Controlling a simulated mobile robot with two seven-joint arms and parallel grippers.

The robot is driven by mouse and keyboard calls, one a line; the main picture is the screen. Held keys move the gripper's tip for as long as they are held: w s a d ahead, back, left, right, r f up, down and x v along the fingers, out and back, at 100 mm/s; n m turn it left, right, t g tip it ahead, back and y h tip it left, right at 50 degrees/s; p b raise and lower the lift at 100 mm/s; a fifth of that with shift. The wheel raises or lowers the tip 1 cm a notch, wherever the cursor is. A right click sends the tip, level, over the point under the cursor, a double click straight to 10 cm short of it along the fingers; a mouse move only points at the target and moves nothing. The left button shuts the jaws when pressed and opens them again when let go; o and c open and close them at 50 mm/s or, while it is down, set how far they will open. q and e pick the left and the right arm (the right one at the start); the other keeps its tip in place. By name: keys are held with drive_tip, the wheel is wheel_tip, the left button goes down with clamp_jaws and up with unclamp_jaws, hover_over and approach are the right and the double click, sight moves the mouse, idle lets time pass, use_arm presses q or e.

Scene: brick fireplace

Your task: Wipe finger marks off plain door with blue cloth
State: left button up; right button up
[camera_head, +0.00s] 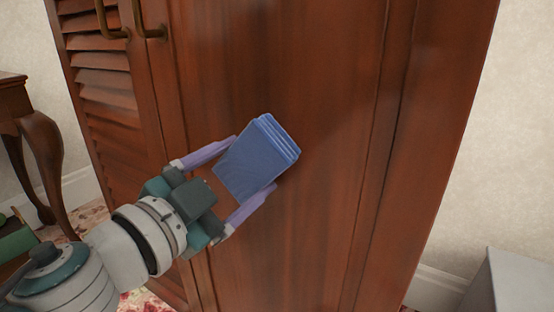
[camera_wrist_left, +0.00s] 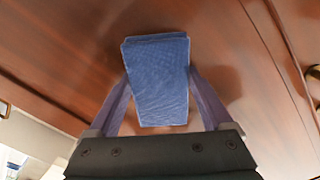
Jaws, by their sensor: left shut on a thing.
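The blue cloth (camera_head: 254,160) is a folded, layered pad. My left gripper (camera_head: 238,166) is shut on it, with one purple finger on each side. The cloth is at the plain door (camera_head: 300,60), a smooth reddish-brown wood panel. In the left wrist view the cloth (camera_wrist_left: 158,82) lies between the two fingers (camera_wrist_left: 158,95), its far end close to the wood (camera_wrist_left: 225,50). I cannot tell for sure whether it touches the door. I see no clear finger marks; faint lighter and darker patches show on the wood. My right gripper is not in view.
A louvred door (camera_head: 105,90) with brass handles (camera_head: 150,25) stands left of the plain door. A dark wooden table with a curved leg (camera_head: 45,140) is at the far left. A grey box-like object (camera_head: 500,283) is at the lower right. A floral carpet (camera_head: 145,302) lies below.

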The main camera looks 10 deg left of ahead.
sight(317, 177)
use_arm(q)
drive_tip(key=shift+s+d, duration=0.35)
drive_tip(key=shift+d, duration=0.6)
drive_tip(key=shift+s+d, duration=0.4)
drive_tip(key=shift+d, duration=0.6)
drive_tip(key=shift+s+d, duration=0.35)
drive_tip(key=shift+d, duration=0.6)
drive_tip(key=shift+s+d, duration=0.3)
drive_tip(key=shift+d, duration=0.55)
drive_tip(key=shift+s+d, duration=0.3)
drive_tip(key=shift+d, duration=0.5)
drive_tip(key=shift+a, duration=0.1)
drive_tip(key=shift+w+a, duration=0.15)
drive_tip(key=shift+a, duration=0.1)
drive_tip(key=shift+w+a+p, duration=0.2)
drive_tip(key=shift+w+a, duration=0.05)
drive_tip(key=shift+a, duration=0.45)
drive_tip(key=shift+w+a+p, duration=0.15)
drive_tip(key=shift+w+a, duration=0.1)
drive_tip(key=shift+a, duration=0.4)
drive_tip(key=shift+w+a+p, duration=0.2)
drive_tip(key=shift+w+a, duration=0.05)
drive_tip(key=shift+a, duration=0.45)
drive_tip(key=shift+w+a, duration=0.35)
drive_tip(key=shift+a, duration=0.55)
drive_tip(key=shift+w+a, duration=0.3)
drive_tip(key=shift+a, duration=0.6)
drive_tip(key=shift+w+a, duration=0.35)
drive_tip(key=shift+a, duration=0.55)
